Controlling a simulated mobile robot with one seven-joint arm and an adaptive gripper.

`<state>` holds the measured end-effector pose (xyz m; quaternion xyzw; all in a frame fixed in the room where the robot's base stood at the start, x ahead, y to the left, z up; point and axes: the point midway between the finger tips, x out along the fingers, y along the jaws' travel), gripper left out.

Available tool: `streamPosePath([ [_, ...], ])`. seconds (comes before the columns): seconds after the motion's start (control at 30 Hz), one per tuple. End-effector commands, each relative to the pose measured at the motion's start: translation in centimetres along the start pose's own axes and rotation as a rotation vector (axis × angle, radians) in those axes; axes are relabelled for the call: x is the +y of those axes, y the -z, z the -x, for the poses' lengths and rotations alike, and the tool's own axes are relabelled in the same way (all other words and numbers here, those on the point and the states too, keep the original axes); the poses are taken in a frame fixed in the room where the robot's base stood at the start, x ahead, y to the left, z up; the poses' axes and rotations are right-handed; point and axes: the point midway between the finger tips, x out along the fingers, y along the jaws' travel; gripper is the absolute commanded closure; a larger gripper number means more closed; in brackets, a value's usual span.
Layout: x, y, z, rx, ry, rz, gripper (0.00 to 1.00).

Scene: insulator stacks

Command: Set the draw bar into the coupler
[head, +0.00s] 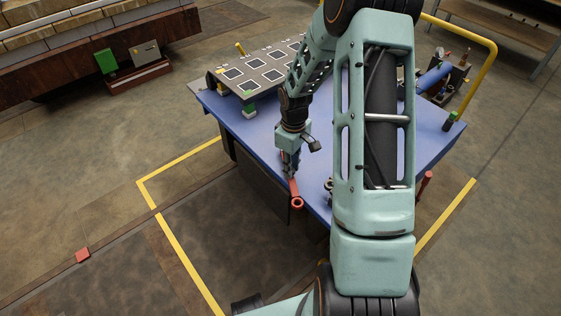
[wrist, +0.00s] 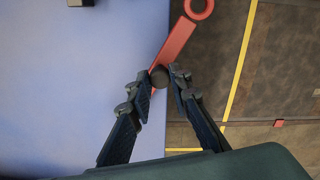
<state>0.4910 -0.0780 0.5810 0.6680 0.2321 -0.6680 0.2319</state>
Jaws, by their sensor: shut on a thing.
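The red draw bar (head: 294,187) is a flat bar with a ring at one end. My gripper (head: 290,172) is shut on its plain end, and the ring points out past the table's front edge. In the wrist view the draw bar (wrist: 176,42) runs up and right from between the fingertips of my gripper (wrist: 160,79). A dark round piece (wrist: 159,77) shows between the fingertips, at the bar's end. I cannot clearly identify the coupler; a small dark ringed part (head: 328,185) beside my arm is mostly hidden.
The blue table (head: 236,126) carries a board with square markers (head: 262,73) at the back left. A blue cylinder (head: 434,75) stands on the right side. A red post (head: 425,183) is at the right edge. Yellow lines (head: 185,262) mark the floor.

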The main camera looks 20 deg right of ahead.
Motion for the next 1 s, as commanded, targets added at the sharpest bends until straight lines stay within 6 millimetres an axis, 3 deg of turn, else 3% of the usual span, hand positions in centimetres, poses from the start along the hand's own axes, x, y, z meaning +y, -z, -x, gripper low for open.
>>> streamPosePath([
  [0.5, 4.3, -2.8, 0.3, 0.001, 0.0, 0.401, 1.0],
  [1.0, 5.7, -3.2, 0.1, -0.001, -0.001, 0.526, 1.0],
])
